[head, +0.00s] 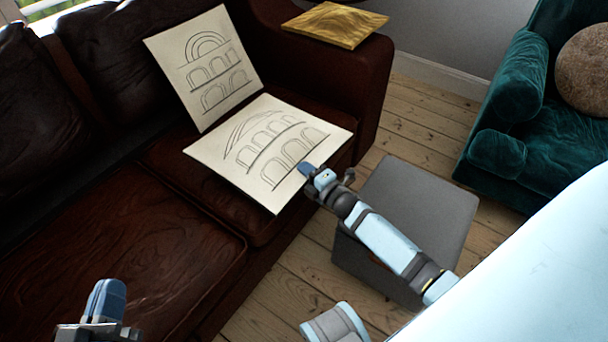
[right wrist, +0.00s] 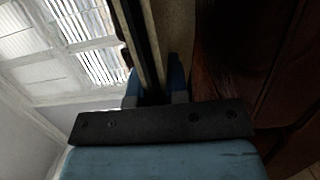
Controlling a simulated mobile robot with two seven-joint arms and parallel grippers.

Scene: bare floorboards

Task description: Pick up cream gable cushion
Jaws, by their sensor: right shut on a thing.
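The cream gable cushion (head: 262,150) is a flat square with a line drawing of a sloping gable over two rows of arches. It is over the right seat of the brown sofa, its near corner reaching past the seat's front edge; I cannot tell whether it touches the seat. My right gripper (head: 308,171) is shut on its right-hand edge. In the right wrist view the cushion (right wrist: 152,40) shows edge-on as a thin slab between the blue fingers. My left gripper (head: 106,300) is low at the left, away from the cushion; its jaw gap is not clear.
Another cream cushion (head: 205,68), with a round arch drawn on it, leans behind. A gold cushion (head: 335,24) lies on the sofa arm (head: 345,65). A grey box-like ottoman (head: 425,205) stands below my right arm. A teal armchair (head: 510,100) with a round brown cushion (head: 585,70) is at right.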

